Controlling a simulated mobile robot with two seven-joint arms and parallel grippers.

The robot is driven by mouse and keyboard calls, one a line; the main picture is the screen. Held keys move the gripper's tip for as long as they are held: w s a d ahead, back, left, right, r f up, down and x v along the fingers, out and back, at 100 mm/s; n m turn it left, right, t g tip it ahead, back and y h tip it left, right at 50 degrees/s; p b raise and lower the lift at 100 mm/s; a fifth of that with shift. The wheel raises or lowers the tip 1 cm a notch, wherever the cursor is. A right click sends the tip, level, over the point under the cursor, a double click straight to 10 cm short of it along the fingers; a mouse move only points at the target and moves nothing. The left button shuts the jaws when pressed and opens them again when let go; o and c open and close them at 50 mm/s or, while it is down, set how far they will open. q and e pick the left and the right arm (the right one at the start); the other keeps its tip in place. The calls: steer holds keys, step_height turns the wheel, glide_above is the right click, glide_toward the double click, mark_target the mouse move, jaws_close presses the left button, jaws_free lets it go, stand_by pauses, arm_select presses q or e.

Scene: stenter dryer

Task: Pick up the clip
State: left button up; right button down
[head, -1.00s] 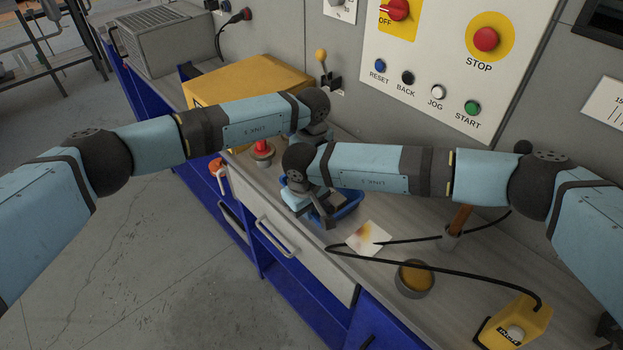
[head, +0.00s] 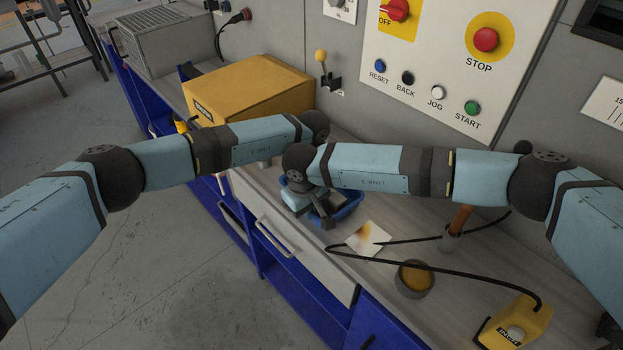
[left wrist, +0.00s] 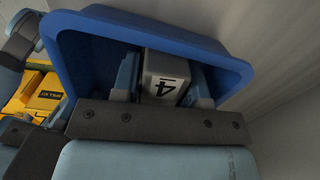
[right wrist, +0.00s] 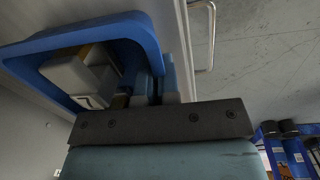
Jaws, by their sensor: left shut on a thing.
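The clip is a pale grey block marked 4 (left wrist: 165,80) in the left wrist view, standing inside the blue tray (left wrist: 80,32). My left gripper (left wrist: 163,85) is shut on it, a finger on each side. In the head view my right arm hides the left gripper. The tray (head: 350,209) stands on the counter there, partly covered by my right gripper (head: 325,216). In the right wrist view the right fingers (right wrist: 156,86) are close together at the tray's side wall (right wrist: 147,35). I cannot tell whether they hold the wall. Other pale blocks (right wrist: 82,72) lie in the tray.
A stained white card (head: 368,238), a cup of brown stuff (head: 414,278) and a yellow device (head: 515,322) with a black cable lie to the right on the counter. A yellow box (head: 250,90) stands behind my left arm. The control panel wall is at the back.

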arm_select(q)
step_height(320, 180, up, 10)
steer(key=shift+r, duration=0.1)
stand_by(0.4)
arm_select(e)
steer(key=c, duration=1.3)
jaws_free()
steer(key=shift+o, duration=0.2)
step_height(320, 180, up, 12)
steer(key=shift+s+a, duration=0.4)
